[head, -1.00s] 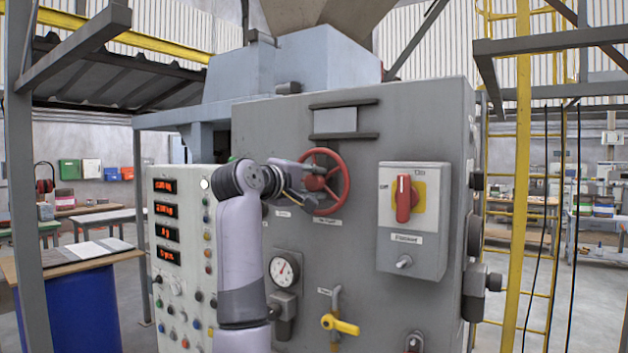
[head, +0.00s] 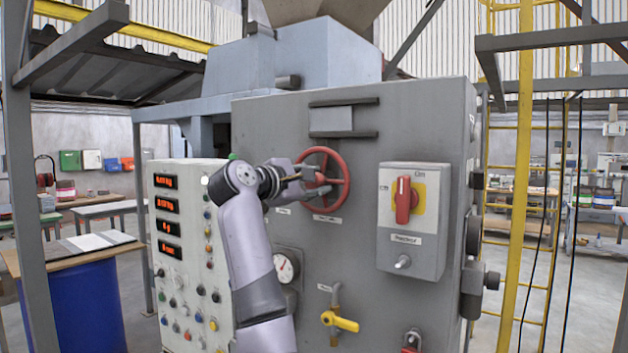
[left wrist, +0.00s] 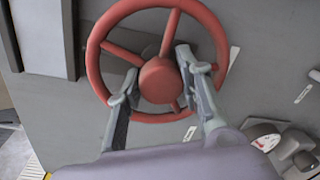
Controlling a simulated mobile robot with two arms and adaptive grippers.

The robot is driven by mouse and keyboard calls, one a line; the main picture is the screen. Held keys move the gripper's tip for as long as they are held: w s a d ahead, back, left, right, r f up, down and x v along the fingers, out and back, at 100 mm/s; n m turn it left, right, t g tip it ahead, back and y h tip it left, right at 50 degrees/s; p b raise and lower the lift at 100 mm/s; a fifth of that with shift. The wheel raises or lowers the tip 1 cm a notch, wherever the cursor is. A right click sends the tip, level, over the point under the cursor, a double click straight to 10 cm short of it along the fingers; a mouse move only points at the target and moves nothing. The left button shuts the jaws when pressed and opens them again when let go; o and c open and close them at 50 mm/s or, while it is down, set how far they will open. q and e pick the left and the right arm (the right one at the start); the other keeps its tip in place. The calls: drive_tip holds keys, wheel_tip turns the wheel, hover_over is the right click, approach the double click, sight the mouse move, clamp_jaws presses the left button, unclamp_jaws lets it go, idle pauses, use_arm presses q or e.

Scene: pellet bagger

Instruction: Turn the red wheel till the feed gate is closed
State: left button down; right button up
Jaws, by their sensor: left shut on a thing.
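The red wheel (head: 345,170) is on the front of the grey cabinet, left of its middle. It has a round hub and spokes and fills the upper middle of the left wrist view (left wrist: 96,58). My left gripper (head: 308,182) is at the wheel's centre. In the left wrist view its two fingers (left wrist: 158,64) lie on either side of the hub and are shut on the wheel. The feed gate cannot be made out, so I cannot tell its position. My right gripper is not in view.
A switch box with a red rotary switch (head: 403,200) is to the right of the wheel. A gauge (head: 284,268) and a yellow-handled valve (head: 340,322) are below. A control panel (head: 180,255) stands at left. A yellow post (head: 525,150) rises at right.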

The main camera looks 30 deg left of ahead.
use_arm(q)
drive_tip(key=shift+f, duration=0.1)
idle(0.4)
drive_tip(key=c, duration=1.1)
unclamp_jaws()
drive_tip(key=shift+a, duration=0.1)
drive_tip(key=shift+s, duration=0.15)
drive_tip(key=s+a, duration=0.1)
drive_tip(key=s, duration=1)
drive_tip(key=shift+s+a+r, duration=0.15)
drive_tip(key=shift+s+r, duration=0.15)
drive_tip(key=shift+r, duration=0.15)
drive_tip(key=shift+f, duration=0.1)
